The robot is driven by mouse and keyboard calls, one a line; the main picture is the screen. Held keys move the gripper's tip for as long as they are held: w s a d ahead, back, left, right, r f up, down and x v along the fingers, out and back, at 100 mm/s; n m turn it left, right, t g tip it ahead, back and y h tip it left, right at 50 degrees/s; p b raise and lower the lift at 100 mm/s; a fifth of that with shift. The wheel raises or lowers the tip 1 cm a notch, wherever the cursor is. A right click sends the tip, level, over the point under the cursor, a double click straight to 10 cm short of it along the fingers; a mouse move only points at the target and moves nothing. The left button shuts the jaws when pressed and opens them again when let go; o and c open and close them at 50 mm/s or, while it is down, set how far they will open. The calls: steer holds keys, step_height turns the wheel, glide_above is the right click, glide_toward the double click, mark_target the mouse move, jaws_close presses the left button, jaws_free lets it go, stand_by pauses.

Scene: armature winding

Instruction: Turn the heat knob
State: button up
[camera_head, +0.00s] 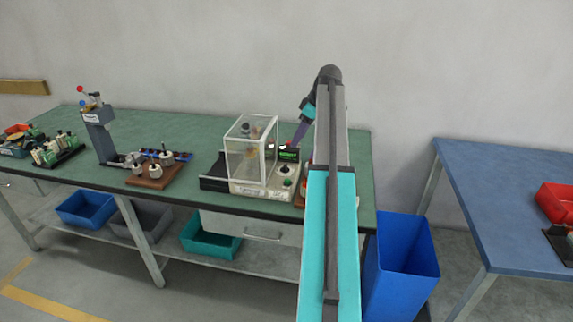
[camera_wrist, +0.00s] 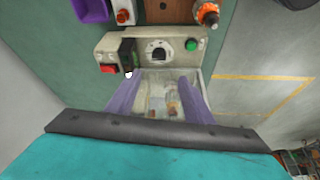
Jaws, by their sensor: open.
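The heat knob is most likely the black dial on a white scale (camera_wrist: 158,54), on the front panel of a cream machine (camera_wrist: 104,47). In the head view the knob (camera_head: 283,169) sits below a small lit green display (camera_head: 288,155). My gripper (camera_wrist: 160,95) is open, its two purple fingers apart, over the machine's clear box (camera_wrist: 163,92). Nothing is held between the fingers, and the knob lies beyond their tips in the wrist view. In the head view my arm hides part of the gripper and the machine's right side.
Beside the knob are a green button (camera_wrist: 191,45) and a red switch (camera_wrist: 108,68). The clear box (camera_head: 250,145) stands left of the panel. A winding stand (camera_head: 100,135) and wooden block (camera_head: 155,175) are farther left on the green bench. A blue bin (camera_head: 405,260) stands right of it.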

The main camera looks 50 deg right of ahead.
steer(key=shift+d+f, duration=0.1)
steer(key=p, duration=0.3)
glide_toward(285, 165)
steer(key=x, duration=0.8)
steer(key=shift+s, duration=0.15)
